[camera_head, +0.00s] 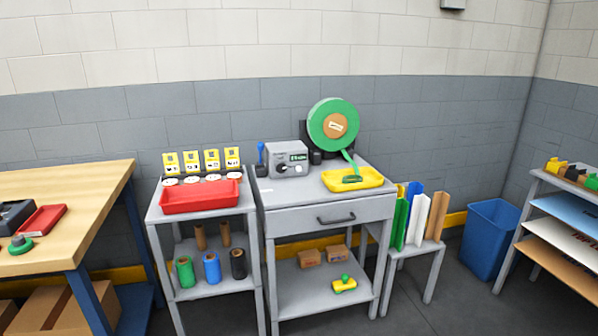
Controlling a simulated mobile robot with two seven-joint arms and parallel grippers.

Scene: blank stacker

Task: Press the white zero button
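A small grey box-shaped device (287,152) stands at the back left of the grey drawer table (285,219). Its front has a small dark display (299,156) with green characters, too small to read. Small pale round controls (284,168) show low on the same front; I cannot tell for certain which one is the white zero button. Neither of my grippers is in view, and nothing of my arms covers the device.
A red tray (201,196) stands on the table at left. A yellow tray (368,181) and a large green reel (333,125) are right of the device. A blue bin (490,238) stands on the floor. The tabletop before the device is mostly clear.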

